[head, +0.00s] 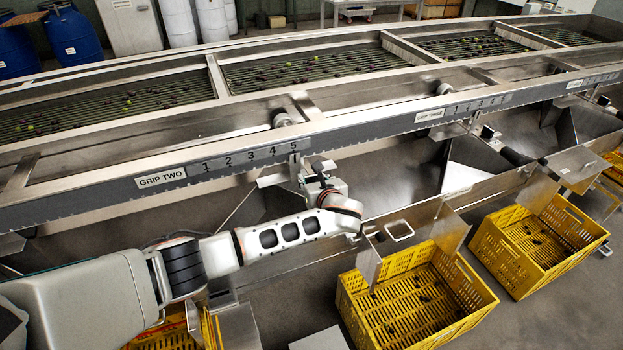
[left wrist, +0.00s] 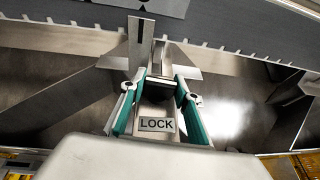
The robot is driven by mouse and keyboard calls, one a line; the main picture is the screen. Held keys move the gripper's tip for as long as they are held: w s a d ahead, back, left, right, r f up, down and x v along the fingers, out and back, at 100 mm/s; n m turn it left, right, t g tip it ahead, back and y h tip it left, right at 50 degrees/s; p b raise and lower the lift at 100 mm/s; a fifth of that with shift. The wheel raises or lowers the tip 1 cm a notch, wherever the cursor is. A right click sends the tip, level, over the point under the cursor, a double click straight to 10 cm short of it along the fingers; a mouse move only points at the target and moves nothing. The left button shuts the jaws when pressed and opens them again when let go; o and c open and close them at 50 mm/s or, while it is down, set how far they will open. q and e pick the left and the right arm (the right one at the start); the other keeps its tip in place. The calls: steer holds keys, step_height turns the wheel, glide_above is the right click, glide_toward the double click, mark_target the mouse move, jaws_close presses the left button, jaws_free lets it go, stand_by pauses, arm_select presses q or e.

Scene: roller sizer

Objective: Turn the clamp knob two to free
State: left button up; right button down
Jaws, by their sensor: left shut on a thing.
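The GRIP TWO scale (head: 253,157), marked 1 to 5, runs along the grey rail in the head view, with an upright pointer (head: 295,168) at about 5. My left gripper (head: 316,172) is just below it, at the pointer's right. In the left wrist view, its green-padded fingers (left wrist: 160,84) are on both sides of a metal clamp piece, apparently clamp knob two (left wrist: 156,101), and shut on it. A plate reading LOCK (left wrist: 156,125) shows between the fingers. The knob is mostly hidden by my gripper in the head view. My right gripper is out of view.
A long roller bed (head: 310,77) carrying olives lies behind the rail. Hinged metal chutes (head: 420,228) and yellow crates (head: 357,300) stand below and right of my arm. Another scale, GRIP THREE (head: 430,115), is farther right. Blue drums (head: 75,40) are at the back left.

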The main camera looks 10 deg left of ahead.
arm_select(q)
steer(key=shift+n+g+y, duration=0.3)
steer(key=shift+n+y, duration=0.3)
steer(key=shift+y, duration=0.1)
steer(key=shift+w+a+r, duration=0.1)
steer(key=shift+r, duration=0.05)
steer(key=o, duration=1.1)
steer(key=shift+o, duration=0.2)
steer(key=shift+s+d, duration=0.35)
steer(key=v, duration=0.6)
steer(key=shift+s+d+r, duration=0.1)
steer(key=shift+s+r, duration=0.15)
